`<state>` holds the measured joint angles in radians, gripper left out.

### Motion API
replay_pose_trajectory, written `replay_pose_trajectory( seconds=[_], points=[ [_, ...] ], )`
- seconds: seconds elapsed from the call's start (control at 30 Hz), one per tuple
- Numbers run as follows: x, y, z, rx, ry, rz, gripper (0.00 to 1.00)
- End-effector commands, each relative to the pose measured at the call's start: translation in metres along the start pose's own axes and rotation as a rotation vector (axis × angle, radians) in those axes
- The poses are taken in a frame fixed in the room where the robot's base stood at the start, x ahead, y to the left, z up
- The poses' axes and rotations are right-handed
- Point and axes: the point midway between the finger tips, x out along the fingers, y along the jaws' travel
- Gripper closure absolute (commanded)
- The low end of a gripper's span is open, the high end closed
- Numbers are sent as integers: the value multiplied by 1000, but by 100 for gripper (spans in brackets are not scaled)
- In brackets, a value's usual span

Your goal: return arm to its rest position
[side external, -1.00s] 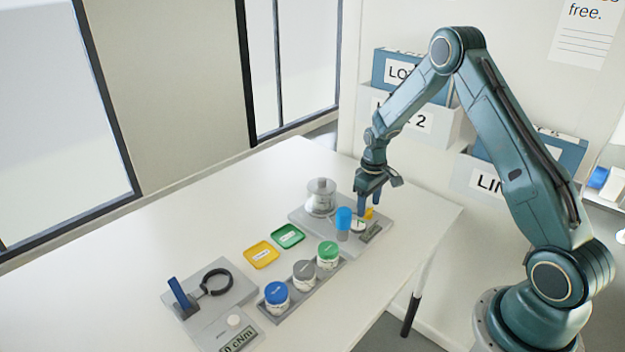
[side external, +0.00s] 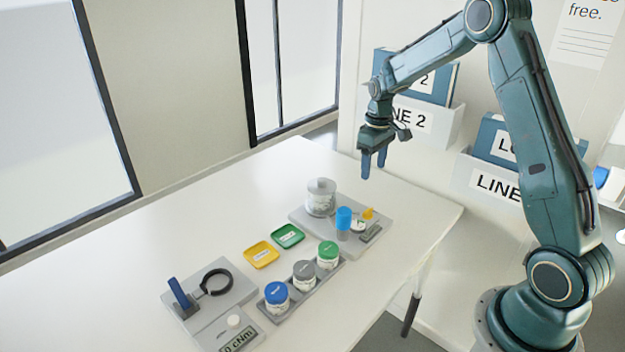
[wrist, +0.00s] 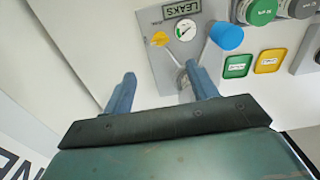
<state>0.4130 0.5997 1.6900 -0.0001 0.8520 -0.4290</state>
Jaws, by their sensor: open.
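My gripper (side external: 374,163) is raised well above the table, over the area behind the grey test station (side external: 372,211). Its two blue fingers are apart with nothing between them; they also show in the wrist view (wrist: 160,92).
A rack holds jars with blue (side external: 276,292), grey (side external: 304,269) and green (side external: 328,249) lids. Yellow (side external: 262,254) and green (side external: 288,236) trays lie beside it. A torque fixture with a black ring (side external: 215,282) is at the front left. Labelled binders (side external: 430,85) stand behind.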

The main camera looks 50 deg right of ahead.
Motion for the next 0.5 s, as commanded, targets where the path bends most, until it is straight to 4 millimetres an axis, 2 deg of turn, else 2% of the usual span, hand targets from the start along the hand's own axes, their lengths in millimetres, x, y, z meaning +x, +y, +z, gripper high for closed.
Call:
replay_pose_trajectory(
  seconds=[0.37,0.5],
  points=[
    [-2,0,0,0,1,1,42],
    [-10,-5,1,-1,11,5,42]
  ],
)
